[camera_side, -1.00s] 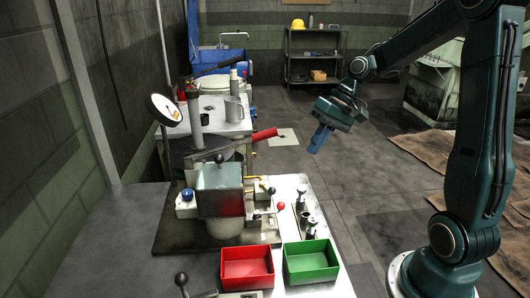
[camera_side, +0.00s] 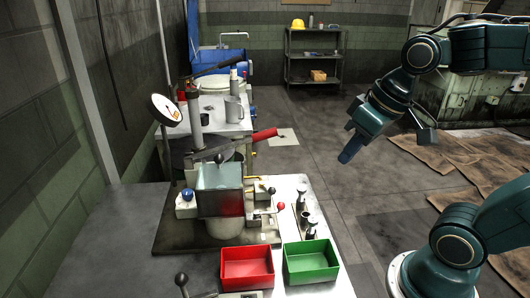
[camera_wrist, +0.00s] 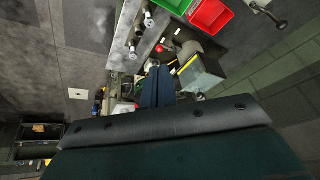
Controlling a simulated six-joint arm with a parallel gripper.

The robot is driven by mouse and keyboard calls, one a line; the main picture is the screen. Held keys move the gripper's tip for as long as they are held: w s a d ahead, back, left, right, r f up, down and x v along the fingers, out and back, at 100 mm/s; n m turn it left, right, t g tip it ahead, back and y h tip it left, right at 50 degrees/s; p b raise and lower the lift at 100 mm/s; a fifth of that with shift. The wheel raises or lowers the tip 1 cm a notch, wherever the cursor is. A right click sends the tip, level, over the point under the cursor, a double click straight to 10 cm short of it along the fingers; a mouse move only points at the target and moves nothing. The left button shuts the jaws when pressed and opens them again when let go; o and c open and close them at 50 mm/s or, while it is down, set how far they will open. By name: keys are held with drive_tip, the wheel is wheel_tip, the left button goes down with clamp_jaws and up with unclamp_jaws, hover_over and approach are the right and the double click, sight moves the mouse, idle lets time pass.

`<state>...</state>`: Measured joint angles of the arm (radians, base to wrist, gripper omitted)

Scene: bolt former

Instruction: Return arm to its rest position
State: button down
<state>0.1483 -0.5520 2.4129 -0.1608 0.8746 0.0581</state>
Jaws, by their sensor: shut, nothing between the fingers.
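My gripper (camera_side: 351,149) hangs over the open floor to the right of the work table in the side view, pointing down and to the left. It is shut and empty. In the wrist view its two blue fingers (camera_wrist: 157,86) lie together, with the machine and table beyond them. My arm is raised and folded back at the right of the side view, clear of the table.
The bolt former (camera_side: 220,195) stands on the table (camera_side: 105,235). A red bin (camera_side: 247,267) and a green bin (camera_side: 312,262) sit at its front. Metal parts (camera_side: 306,215) stand near the right edge. Brown sheets (camera_side: 455,160) lie on the floor, and a shelf (camera_side: 313,55) stands behind.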

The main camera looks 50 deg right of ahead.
drive_tip(key=shift+n+t+h, duration=0.3)
drive_tip(key=shift+n+t, duration=0.1)
drive_tip(key=shift+s+a+r, duration=0.1)
drive_tip(key=shift+s, duration=1.95)
